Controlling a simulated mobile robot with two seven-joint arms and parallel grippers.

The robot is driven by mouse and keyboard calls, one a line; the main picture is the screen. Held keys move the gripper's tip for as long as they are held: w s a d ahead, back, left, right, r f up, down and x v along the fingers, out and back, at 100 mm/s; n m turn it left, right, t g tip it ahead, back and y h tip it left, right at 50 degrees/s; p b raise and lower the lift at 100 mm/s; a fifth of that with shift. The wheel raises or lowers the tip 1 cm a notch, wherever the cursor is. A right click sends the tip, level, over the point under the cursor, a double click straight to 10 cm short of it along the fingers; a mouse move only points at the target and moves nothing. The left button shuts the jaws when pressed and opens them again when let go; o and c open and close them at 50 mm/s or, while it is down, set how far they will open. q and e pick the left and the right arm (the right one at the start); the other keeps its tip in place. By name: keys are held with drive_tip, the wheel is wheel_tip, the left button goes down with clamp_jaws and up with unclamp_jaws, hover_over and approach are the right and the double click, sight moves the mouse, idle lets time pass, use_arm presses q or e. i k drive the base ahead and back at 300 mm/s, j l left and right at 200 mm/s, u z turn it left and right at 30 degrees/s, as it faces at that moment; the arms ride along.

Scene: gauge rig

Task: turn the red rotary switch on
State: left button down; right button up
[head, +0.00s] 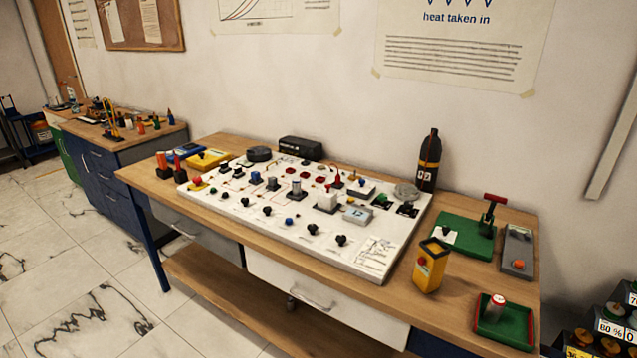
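A large white panel (348,256) lies on the wooden workbench, with several knobs, blocks and small parts on it. Small dark red parts (319,179) sit near its back middle. A red knob on a yellow base (197,181) sits at its left corner. A yellow box (430,268) with a round red part on its face stands at the panel's right. I cannot tell which of these red parts is the red rotary switch, nor its setting. Neither of my grippers is in view.
A green board with a red-handled lever (491,212), a grey box with an orange button (516,250) and a red-rimmed green tray (505,333) stand at the bench's right. A black bottle (429,160) stands at the back. Open tiled floor (80,290) lies left.

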sight(197, 180)
drive_tip(key=u, duration=0.15)
drive_tip(key=k+j+z, duration=0.1)
drive_tip(key=j, duration=0.2)
drive_tip(key=k+j+z, duration=0.1)
drive_tip(key=k+j, duration=0.15)
drive_tip(key=i+j+u, duration=0.2)
drive_tip(key=i+j, duration=1.4)
